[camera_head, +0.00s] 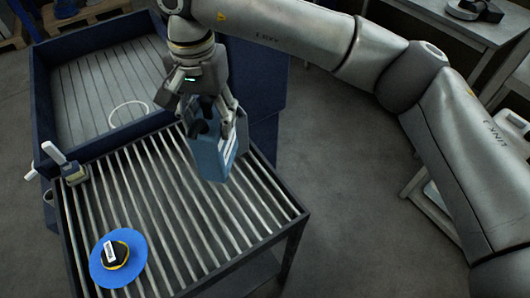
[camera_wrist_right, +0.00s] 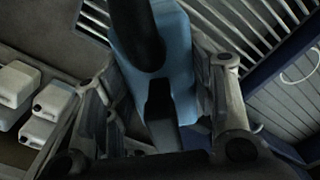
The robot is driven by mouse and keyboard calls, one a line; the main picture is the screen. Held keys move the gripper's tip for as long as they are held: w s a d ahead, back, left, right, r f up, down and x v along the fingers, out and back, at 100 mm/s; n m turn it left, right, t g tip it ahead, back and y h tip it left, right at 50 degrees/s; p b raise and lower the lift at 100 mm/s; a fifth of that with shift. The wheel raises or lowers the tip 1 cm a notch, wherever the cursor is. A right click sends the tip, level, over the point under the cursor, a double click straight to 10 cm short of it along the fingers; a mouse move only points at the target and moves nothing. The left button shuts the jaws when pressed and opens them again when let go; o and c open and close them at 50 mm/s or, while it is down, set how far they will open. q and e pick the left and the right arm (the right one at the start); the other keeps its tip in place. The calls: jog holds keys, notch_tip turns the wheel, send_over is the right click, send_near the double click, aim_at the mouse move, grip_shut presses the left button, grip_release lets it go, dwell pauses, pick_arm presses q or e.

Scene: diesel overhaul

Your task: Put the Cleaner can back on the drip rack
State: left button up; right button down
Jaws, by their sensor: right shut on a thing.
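My right gripper (camera_head: 212,118) points down and is shut on the blue Cleaner can (camera_head: 207,158), gripping its upper part. In the right wrist view the blue can (camera_wrist_right: 180,65) sits between the two fingers, with a dark cap or handle part in front of it. The can looks roughly upright, over the right part of the slatted drip rack (camera_head: 178,240). Its lower end shows against the bars; I cannot tell whether it touches them. My left gripper is in neither view.
A blue disc (camera_head: 137,248) with a yellow-black tool on it lies at the rack's front left. A small white-handled item (camera_head: 72,172) stands at the rack's left edge. A blue basin (camera_head: 88,85) with a white ring adjoins behind. The rack's middle is clear.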

pick_arm(q)
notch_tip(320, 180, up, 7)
jog(key=p, duration=0.6)
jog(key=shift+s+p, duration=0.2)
jog(key=shift+p, duration=0.2)
pick_arm(e)
jog(key=d+f, duration=1)
jog(key=f, duration=0.1)
jog(key=shift+w, duration=0.4)
jog(key=shift+f, duration=0.2)
jog(key=c, duration=0.6)
grip_release()
jog(key=shift+s+d, duration=0.1)
